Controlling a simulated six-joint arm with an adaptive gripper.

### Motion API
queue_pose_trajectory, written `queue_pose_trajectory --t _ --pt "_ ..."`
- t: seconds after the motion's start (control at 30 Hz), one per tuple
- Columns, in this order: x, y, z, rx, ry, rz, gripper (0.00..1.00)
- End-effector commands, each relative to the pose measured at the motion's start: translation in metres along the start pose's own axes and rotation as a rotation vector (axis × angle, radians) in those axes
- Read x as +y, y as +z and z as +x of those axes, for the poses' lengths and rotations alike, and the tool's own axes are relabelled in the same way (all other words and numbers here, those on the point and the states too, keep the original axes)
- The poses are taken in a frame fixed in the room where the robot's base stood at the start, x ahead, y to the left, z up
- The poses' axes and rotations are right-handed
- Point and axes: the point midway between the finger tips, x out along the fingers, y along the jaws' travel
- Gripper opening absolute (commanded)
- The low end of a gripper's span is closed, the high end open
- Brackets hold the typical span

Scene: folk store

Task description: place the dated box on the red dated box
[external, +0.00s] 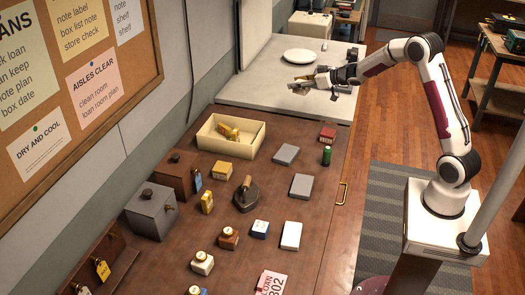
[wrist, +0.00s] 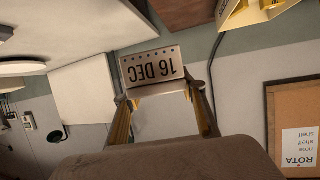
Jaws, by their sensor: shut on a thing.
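My gripper (external: 308,80) is at the end of the outstretched arm, above the pale counter at the back in the external view. In the wrist view my gripper (wrist: 160,92) is shut on a dated box (wrist: 152,68), a pale grey box that reads "16 DEC" upside down. It is held between the two fingertips, clear of any surface in that view. In the external view the held box is too small to make out clearly. A small red box (external: 328,133) lies at the right back of the brown table; its date cannot be read. It is apart from my gripper.
A green can (external: 327,155) stands just in front of the red box. Grey boxes (external: 286,154) lie nearby. A cream open tray (external: 260,140) holds yellow items. A white plate (external: 300,56) is on the back counter. A dark round object with a handle (external: 246,198) sits mid-table.

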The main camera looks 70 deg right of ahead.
Motion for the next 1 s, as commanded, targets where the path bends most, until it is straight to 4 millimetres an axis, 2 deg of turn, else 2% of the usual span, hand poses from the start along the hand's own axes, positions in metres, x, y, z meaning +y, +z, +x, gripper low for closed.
queue_pose_trajectory --t 0.03,0.27,0.43,0.6,0.73,0.9,1.0 --pt "0.006 0.002 -0.014 0.0 0.003 0.001 0.14" --pt "0.011 0.016 -0.063 0.0 -0.013 -0.005 0.14" --pt "0.003 0.031 -0.094 0.0 -0.04 -0.016 0.14" --pt "-0.015 0.049 -0.121 -0.001 -0.082 -0.032 0.14" --pt "-0.034 0.062 -0.135 -0.001 -0.121 -0.048 0.14" --pt "-0.058 0.077 -0.143 -0.001 -0.171 -0.069 0.14" --pt "-0.064 0.076 -0.144 0.001 -0.19 -0.08 0.14"
